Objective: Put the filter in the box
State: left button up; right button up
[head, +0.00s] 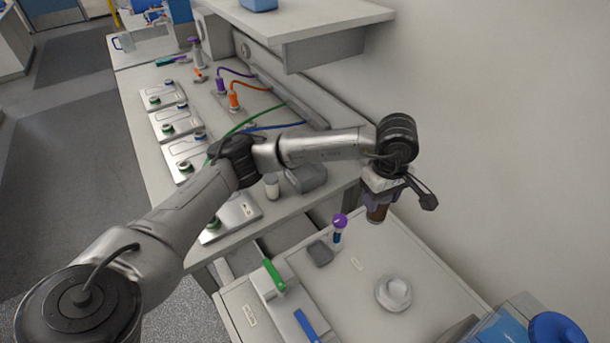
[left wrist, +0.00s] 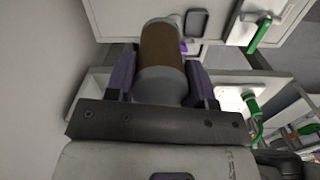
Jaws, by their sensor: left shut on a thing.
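My left gripper (head: 374,197) is shut on a cylinder with a brown middle and pale grey ends, which looks like the filter (head: 378,214). In the left wrist view the filter (left wrist: 163,50) sits between the two purple fingers of the left gripper (left wrist: 161,78). It is held in the air above the back of the near white worktop. A blue, open-looking container (head: 497,326), perhaps the box, is cut off at the bottom right; its inside is hidden. The filter is apart from it. My right gripper is not in view.
On the near worktop (head: 345,305) are a purple-capped tube (head: 339,228), a grey block (head: 320,253), a round whitish dish (head: 394,292), and green and blue handles. A wall shelf (head: 315,22) overhangs the back bench. A blue round object (head: 556,330) is at the bottom right.

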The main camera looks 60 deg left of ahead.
pick_arm(q)
jog(key=w+a+f+n+p, duration=0.1)
jog(key=a+f+n, duration=0.1)
jog(key=a+n, duration=1.95)
jog(key=shift+s+a+f+n+b, duration=0.35)
jog(key=shift+a+f+n, duration=0.35)
jog(key=shift+a+f, duration=0.95)
jog(key=shift+s+a+f+n+b, duration=0.15)
jog(key=shift+s+a+f+n, duration=0.55)
jog(key=shift+f, duration=1.4)
jog(key=shift+s+a+f+n+b, duration=0.2)
jog(key=shift+a+f+n, duration=0.55)
jog(key=shift+a+f, duration=1.15)
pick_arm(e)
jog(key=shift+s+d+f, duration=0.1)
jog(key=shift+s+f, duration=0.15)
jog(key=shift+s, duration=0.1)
pick_arm(q)
jog(key=shift+w, duration=0.1)
jog(key=o, duration=0.9)
jog(key=shift+f, duration=0.1)
